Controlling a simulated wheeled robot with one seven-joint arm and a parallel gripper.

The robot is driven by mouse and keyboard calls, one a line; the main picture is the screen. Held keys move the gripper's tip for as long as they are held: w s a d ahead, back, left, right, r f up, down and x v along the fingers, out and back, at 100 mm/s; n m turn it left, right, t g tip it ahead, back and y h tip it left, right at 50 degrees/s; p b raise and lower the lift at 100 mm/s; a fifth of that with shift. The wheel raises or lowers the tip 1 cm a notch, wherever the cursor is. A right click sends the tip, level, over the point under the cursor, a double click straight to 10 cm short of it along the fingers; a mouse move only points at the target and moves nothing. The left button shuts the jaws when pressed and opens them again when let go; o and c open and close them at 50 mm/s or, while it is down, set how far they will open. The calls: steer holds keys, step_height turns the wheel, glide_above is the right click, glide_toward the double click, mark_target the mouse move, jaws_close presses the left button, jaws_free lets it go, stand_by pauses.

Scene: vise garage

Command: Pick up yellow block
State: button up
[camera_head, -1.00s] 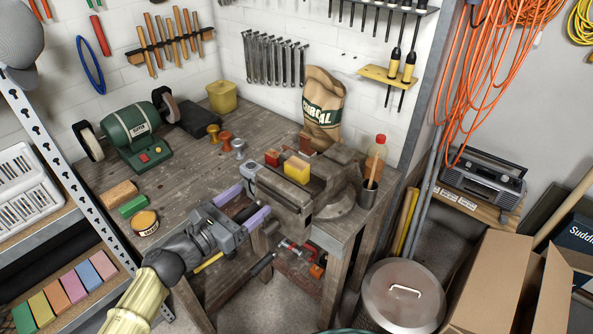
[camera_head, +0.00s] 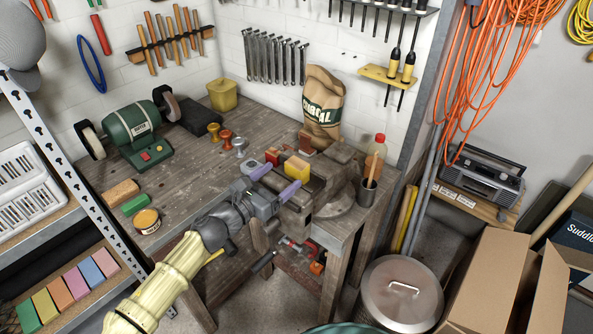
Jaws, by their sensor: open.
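The yellow block (camera_head: 297,168) sits on top of the grey vise (camera_head: 318,193) at the workbench corner. A red block (camera_head: 271,156) sits just left of it. My gripper (camera_head: 284,175) is open, with its two purple fingers spread and pointing toward the yellow block. The fingertips are close to the block, one to its left and one just below it in the picture. I cannot tell whether they touch it. The lower part of the block is partly hidden by the vise and the near finger.
The bench between is mostly clear.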

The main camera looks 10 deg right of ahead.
mark_target(292, 168)
steer(key=p+x, duration=0.1)
steer(key=x, duration=0.4)
steer(key=shift+s+d, duration=0.1)
steer(key=shift+d, duration=0.1)
steer(key=shift+w+d, duration=0.2)
steer(key=shift+w, duration=0.1)
steer(key=shift+a, duration=0.1)
steer(key=shift+s, duration=0.15)
steer(key=c, duration=1.1)
